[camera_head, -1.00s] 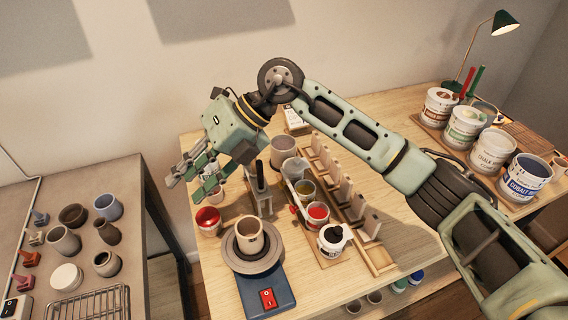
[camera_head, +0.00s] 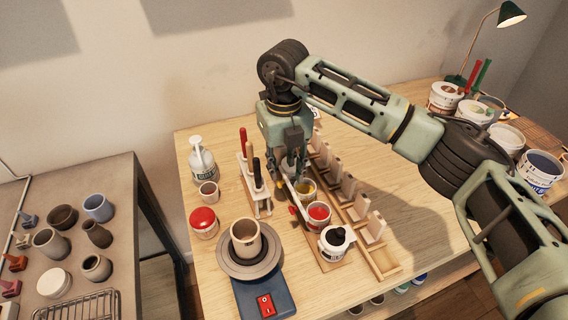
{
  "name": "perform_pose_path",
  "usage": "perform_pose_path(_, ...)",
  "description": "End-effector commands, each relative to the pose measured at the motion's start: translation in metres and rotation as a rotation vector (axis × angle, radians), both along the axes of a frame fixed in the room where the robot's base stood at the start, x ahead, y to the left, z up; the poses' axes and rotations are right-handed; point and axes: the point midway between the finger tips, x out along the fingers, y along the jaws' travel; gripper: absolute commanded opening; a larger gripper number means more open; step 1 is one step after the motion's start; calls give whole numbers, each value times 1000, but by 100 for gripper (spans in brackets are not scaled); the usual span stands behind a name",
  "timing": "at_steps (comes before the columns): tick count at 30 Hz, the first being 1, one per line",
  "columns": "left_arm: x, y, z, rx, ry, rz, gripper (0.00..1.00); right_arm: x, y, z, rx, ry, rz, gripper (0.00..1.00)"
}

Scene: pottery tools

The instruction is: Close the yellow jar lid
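The yellow jar (camera_head: 307,190) stands in the row of glaze jars in the middle of the table. Its top is open and yellow glaze shows inside. A pale, raised flap beside it may be its lid, but my gripper partly covers that spot. My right gripper (camera_head: 291,182) points down right beside the yellow jar, at its upper left. I cannot tell whether its fingers touch the lid or how far apart they are. My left gripper is not in view.
An open red jar (camera_head: 318,213) and a white jar with a dark top (camera_head: 335,241) stand in front. A tool holder (camera_head: 256,185) and a pottery wheel with a cup (camera_head: 247,238) are to the left. Wooden racks (camera_head: 366,235) run along the right.

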Motion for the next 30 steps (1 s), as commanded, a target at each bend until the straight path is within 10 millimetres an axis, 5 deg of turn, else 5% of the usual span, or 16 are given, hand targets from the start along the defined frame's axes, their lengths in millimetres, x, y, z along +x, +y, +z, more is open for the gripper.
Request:
perform_pose_path(11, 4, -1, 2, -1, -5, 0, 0, 0, 0, -8, 1, -1, 1, 29)
perform_pose_path(21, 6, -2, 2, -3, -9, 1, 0, 0, 0, -7, 1, -1, 1, 0)
perform_pose_path(30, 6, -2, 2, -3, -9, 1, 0, -1, 1, -7, 3, 0, 2, 0)
